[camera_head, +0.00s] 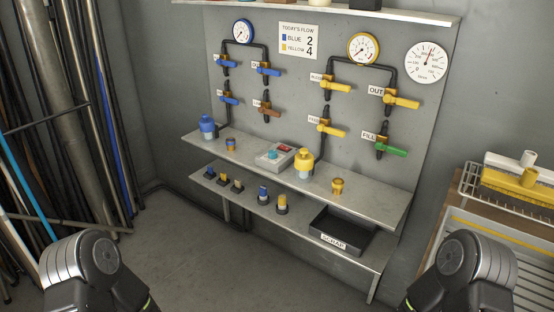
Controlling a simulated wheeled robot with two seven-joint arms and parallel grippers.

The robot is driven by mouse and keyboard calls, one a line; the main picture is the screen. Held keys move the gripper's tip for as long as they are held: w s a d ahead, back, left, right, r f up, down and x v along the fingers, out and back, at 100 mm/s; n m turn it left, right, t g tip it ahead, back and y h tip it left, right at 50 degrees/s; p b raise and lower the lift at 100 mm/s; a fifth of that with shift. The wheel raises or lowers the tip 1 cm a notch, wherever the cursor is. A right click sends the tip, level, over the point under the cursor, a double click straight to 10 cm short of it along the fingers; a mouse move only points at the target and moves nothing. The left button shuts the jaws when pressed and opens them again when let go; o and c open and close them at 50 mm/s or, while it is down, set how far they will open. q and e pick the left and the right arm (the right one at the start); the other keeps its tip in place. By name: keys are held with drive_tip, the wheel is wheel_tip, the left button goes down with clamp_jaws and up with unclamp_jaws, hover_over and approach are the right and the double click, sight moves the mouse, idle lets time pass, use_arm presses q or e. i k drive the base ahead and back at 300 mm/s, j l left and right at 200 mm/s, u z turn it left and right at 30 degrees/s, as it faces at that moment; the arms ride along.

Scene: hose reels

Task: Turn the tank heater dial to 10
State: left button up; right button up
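No dial that I can identify as the tank heater's shows in the head view. A large round white gauge (427,62) with numbers around its face and a red pointer is on the grey panel at upper right. Its lettering is too small to read. A blue-rimmed gauge (243,32) and a yellow-rimmed gauge (363,48) sit above the pipes. A grey box (275,156) with a red part and a teal knob or button stands on the upper shelf. Only my arm links show at the lower left and lower right. Neither gripper is visible.
Blue, yellow, brown and green valve handles are on the panel; the green handle (390,150) is at right. Fittings and a black scrap tray (345,230) are on the shelves. Pipes (75,110) lean at left. A rack with brushes (510,185) is at right. The floor (210,265) in front is clear.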

sight(272, 154)
drive_tip(key=i+j+z, duration=0.15)
drive_tip(key=z, duration=0.85)
drive_tip(key=i+j+z, duration=0.15)
drive_tip(key=j+z, duration=0.25)
drive_tip(key=j, duration=0.45)
drive_tip(key=j+z, duration=0.4)
drive_tip(key=j, duration=1.35)
drive_tip(key=i+z, duration=0.05)
